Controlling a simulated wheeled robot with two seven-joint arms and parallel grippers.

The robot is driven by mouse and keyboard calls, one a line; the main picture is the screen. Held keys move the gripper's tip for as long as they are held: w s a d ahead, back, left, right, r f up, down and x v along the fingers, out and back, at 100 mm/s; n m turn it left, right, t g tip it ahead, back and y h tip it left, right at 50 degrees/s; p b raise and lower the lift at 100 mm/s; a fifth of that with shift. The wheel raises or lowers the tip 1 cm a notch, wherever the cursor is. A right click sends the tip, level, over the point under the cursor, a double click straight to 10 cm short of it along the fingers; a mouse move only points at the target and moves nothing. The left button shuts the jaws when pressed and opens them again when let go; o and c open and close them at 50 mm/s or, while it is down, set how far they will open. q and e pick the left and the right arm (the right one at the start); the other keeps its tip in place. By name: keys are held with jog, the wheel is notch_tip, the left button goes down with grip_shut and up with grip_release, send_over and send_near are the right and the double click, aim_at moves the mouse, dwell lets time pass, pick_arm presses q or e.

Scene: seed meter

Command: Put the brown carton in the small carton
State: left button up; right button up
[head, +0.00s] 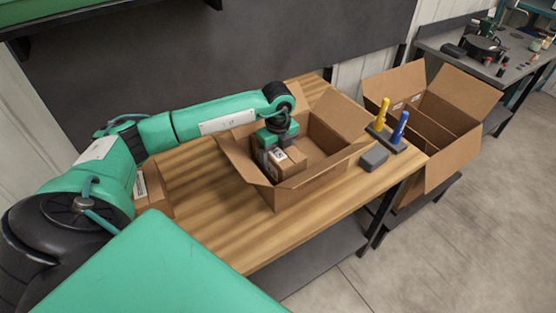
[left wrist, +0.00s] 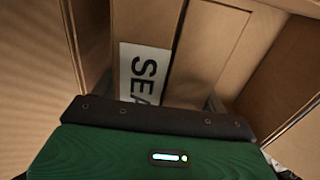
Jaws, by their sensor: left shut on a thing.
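The small carton (head: 325,181) stands open on the wooden table, its flaps spread outward. The brown carton (head: 289,163) is a small box with a white label, inside the left part of the small carton. My left gripper (head: 277,148) reaches down into the small carton and is shut on the brown carton. In the left wrist view the brown carton (left wrist: 190,60) shows close up, with a white label reading "SEA". The gripper's fingertips are hidden, and I cannot tell whether the brown carton touches the small carton's floor. My right gripper is not in view.
A grey block (head: 374,158) and a dark stand (head: 399,143) with yellow and blue handles sit right of the small carton. Another carton (head: 155,193) lies partly behind my arm. A large open carton (head: 440,122) stands beyond the table's right end. The table's front is clear.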

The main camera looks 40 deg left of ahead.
pick_arm(q)
notch_tip(320, 180, down, 3)
jog(key=shift+f+p, duration=0.15)
jog(key=shift+p, duration=0.25)
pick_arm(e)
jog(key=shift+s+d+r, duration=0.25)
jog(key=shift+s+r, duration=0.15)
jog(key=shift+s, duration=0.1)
pick_arm(q)
jog(key=shift+f, duration=0.2)
jog(key=o, duration=1.4)
jog(key=shift+c, duration=0.2)
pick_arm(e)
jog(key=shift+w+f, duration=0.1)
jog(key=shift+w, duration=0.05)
